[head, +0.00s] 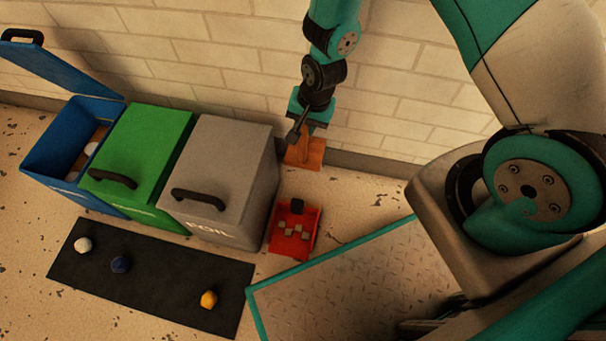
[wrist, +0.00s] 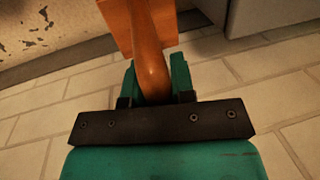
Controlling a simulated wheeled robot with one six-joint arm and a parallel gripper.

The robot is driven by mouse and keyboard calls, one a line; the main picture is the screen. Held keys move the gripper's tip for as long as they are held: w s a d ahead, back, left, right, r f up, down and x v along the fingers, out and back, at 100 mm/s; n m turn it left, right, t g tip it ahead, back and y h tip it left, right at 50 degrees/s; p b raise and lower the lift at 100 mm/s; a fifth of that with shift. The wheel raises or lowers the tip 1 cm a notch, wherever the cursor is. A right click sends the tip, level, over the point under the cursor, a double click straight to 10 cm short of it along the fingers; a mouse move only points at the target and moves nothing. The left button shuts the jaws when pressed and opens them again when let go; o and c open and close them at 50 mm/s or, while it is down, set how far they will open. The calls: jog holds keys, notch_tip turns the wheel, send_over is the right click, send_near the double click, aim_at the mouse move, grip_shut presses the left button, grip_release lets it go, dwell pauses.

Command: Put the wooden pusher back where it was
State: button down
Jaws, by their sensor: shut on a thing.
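The wooden pusher is in my gripper (head: 309,125). Its orange-brown block (head: 306,154) hangs below the fingers in the head view, close to the white brick wall and right of the grey bin. In the wrist view the pusher's rounded handle (wrist: 150,70) runs up between the two teal fingers (wrist: 152,92), with the flat block beyond it. My gripper is shut on the handle. Whether the block touches the floor cannot be told.
A red dustpan (head: 308,218) with several small grey pieces lies just in front. The grey bin (head: 217,218) and green bin (head: 130,198) are closed; the blue bin (head: 55,145) has its lid up. A black mat (head: 160,289) holds white, blue and yellow balls.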

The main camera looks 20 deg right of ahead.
notch_tip(320, 180, down, 19)
jog(key=b, duration=0.9)
jog(key=shift+b, duration=0.3)
jog(key=c, duration=1)
grip_release()
jog(key=shift+a, duration=0.1)
jog(key=shift+o, duration=0.2)
jog(key=shift+r, duration=0.1)
